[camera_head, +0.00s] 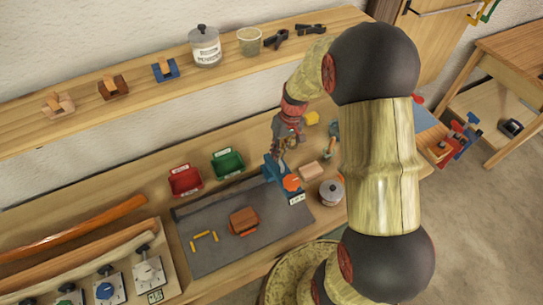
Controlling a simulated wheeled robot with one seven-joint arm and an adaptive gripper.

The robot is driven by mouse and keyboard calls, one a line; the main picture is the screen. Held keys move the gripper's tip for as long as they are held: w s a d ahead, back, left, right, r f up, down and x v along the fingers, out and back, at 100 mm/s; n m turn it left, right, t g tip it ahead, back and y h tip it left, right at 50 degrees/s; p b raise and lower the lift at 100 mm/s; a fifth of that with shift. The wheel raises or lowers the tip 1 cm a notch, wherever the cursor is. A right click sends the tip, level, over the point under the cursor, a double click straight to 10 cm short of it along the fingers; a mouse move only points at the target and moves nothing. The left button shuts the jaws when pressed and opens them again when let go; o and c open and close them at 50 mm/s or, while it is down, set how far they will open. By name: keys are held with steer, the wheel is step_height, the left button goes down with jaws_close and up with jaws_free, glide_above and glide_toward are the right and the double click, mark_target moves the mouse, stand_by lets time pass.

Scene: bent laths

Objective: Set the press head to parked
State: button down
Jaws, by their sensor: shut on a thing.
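A small blue press (272,171) with a round orange part (292,183) stands at the right end of the grey mat, with a white label (297,199) at its foot. My gripper (281,157) reaches down to the top of the press from above. It is shut on the press head, whose gripped part is mostly hidden by the fingers. The label is too small to read, and I cannot tell which position the head is in.
On the grey mat (205,258) lie a brown block (243,221) and yellow pegs (203,237). Red (185,181) and green (228,164) bins stand behind. A lidded pot (331,192) and wooden block (311,171) are close right of the press. A shelf (130,112) runs behind.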

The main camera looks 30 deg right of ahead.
steer(key=shift+d, duration=0.15)
steer(key=c, duration=2.1)
jaws_free()
steer(key=shift+d, duration=0.2)
steer(key=shift+o, duration=1)
steer(key=shift+a, duration=0.1)
step_height(320, 180, up, 12)
steer(key=d, duration=0.2)
steer(key=shift+d, duration=0.2)
steer(key=shift+f, duration=0.1)
